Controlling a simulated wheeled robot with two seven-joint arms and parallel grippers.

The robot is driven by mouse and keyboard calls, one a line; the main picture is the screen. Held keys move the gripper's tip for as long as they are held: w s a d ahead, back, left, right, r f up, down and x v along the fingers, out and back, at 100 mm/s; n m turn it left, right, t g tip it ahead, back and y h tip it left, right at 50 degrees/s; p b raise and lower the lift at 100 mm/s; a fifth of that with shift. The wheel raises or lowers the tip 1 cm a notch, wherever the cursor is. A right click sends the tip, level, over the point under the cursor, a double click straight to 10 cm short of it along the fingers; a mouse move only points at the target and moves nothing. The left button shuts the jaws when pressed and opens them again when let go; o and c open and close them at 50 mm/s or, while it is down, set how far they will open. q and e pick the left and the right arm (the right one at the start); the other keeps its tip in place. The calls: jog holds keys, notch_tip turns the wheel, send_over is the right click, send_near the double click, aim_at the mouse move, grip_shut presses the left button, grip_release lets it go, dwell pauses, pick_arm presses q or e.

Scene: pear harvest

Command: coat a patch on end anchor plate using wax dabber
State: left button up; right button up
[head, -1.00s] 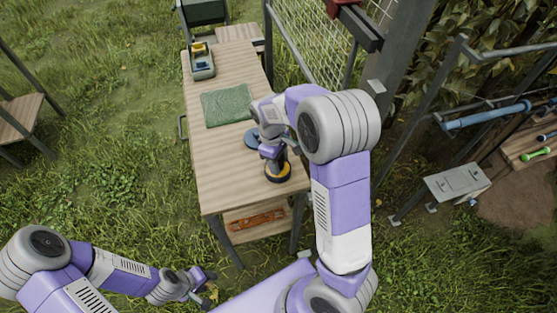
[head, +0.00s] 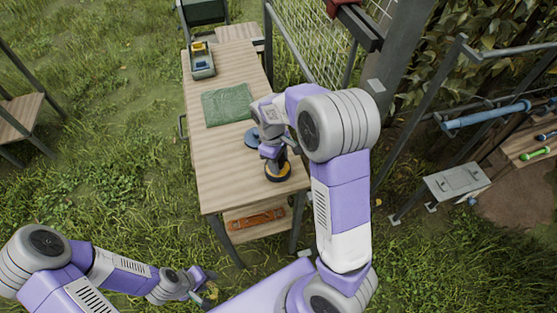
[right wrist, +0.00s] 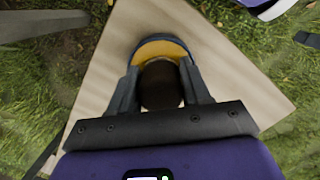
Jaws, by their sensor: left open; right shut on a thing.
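My right gripper (head: 275,160) is over the near end of the wooden table. In the right wrist view its fingers are shut on a dark brown rounded thing (right wrist: 161,85), which seems to be the wax dabber. Under it is a round blue tin (head: 278,177) with yellow inside, also in the right wrist view (right wrist: 160,44). I cannot tell whether the dabber touches the yellow. A grey plate with small fittings (head: 457,182) stands on legs at the right and may be the end anchor plate. My left gripper (head: 208,284) is open and empty, low above the grass.
The wooden table (head: 225,170) also holds a green cloth (head: 227,104), a blue disc (head: 253,137) and a grey tray (head: 202,62) at the far end. A lower shelf carries an orange thing (head: 255,219). A post (head: 394,90) and mesh (head: 308,40) stand right of the table.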

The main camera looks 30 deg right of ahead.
aim_at(281, 159)
jog(key=shift+f, duration=0.1)
dwell(0.3)
notch_tip(281, 159, up, 7)
jog(key=p, duration=0.6)
dwell(0.8)
